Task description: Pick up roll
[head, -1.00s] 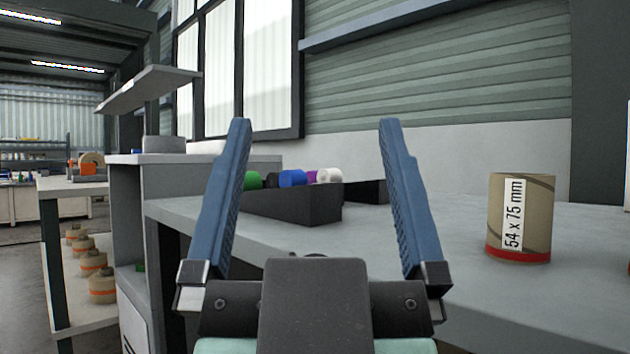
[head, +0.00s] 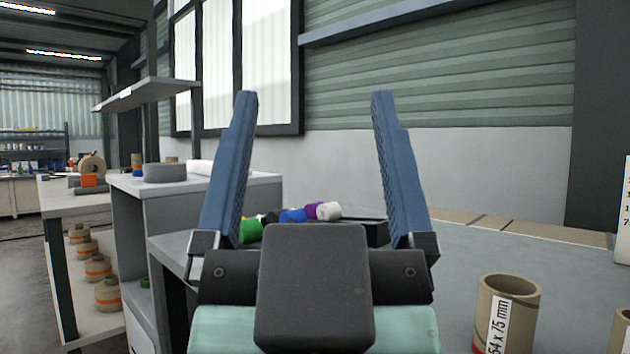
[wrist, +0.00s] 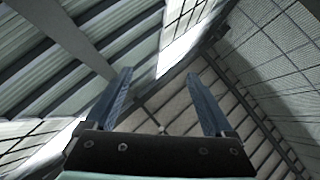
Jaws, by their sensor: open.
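My gripper (head: 315,100) is open and empty, its two blue fingers pointing up and spread apart in the middle of the head view. A brown cardboard roll (head: 507,312), labelled 54 x 75 mm, stands upright on the grey table at the lower right, to the right of my gripper and apart from it. Its lower end is cut off by the picture edge. In the wrist view, my gripper (wrist: 160,85) shows open against the roof and walls, with no roll in sight.
The grey table (head: 440,255) has free room left of the roll. Several coloured rolls (head: 292,216) sit behind my gripper, partly hidden. A grey cabinet (head: 190,195) and a shelf rack with several brown rolls (head: 98,268) stand at the left. A partly visible roll (head: 622,330) is at the right edge.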

